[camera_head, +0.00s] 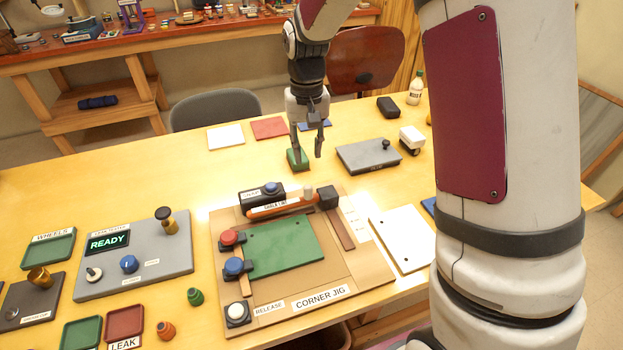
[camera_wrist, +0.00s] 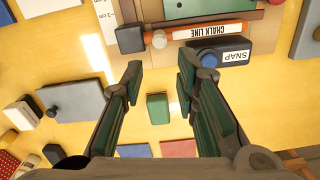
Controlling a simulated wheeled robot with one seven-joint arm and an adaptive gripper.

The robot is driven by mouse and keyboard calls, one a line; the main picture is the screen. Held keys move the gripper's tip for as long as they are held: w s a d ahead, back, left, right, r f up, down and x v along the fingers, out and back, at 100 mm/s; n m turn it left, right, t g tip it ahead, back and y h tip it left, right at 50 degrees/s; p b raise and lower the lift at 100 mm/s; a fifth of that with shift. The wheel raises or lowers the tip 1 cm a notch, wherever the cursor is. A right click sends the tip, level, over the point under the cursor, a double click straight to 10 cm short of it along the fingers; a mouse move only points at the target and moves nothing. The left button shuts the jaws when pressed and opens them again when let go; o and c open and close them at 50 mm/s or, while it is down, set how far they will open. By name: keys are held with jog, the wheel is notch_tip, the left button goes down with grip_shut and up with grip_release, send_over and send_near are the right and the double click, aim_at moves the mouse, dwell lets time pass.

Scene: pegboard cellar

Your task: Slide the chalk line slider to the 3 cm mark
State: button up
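The chalk line tool is an orange bar (camera_head: 275,207) along the far edge of the corner jig (camera_head: 255,295). It also shows in the wrist view (camera_wrist: 210,32), labelled CHALK LINE. A pale knob (camera_head: 308,192), likely the slider, sits near the bar's right end in the head view, next to a black end block (camera_head: 328,197). In the wrist view the knob (camera_wrist: 159,39) lies beside the block (camera_wrist: 130,39). A card with cm marks (camera_wrist: 104,12) is partly cut off. My gripper (camera_head: 307,153) is open and empty, beyond the bar; its fingers (camera_wrist: 160,74) are spread in the wrist view.
A green block (camera_head: 297,159) is close by my gripper. A dark box with a blue SNAP button (camera_head: 271,188) borders the bar. A green board (camera_head: 285,247) lies on the jig. A grey plate (camera_head: 366,156) and white board (camera_head: 403,238) are to the right.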

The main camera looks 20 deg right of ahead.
aim_at(308, 187)
notch_tip(308, 187, down, 14)
jog(key=shift+r+p, duration=0.15)
jog(key=shift+p, duration=0.6)
grip_shut()
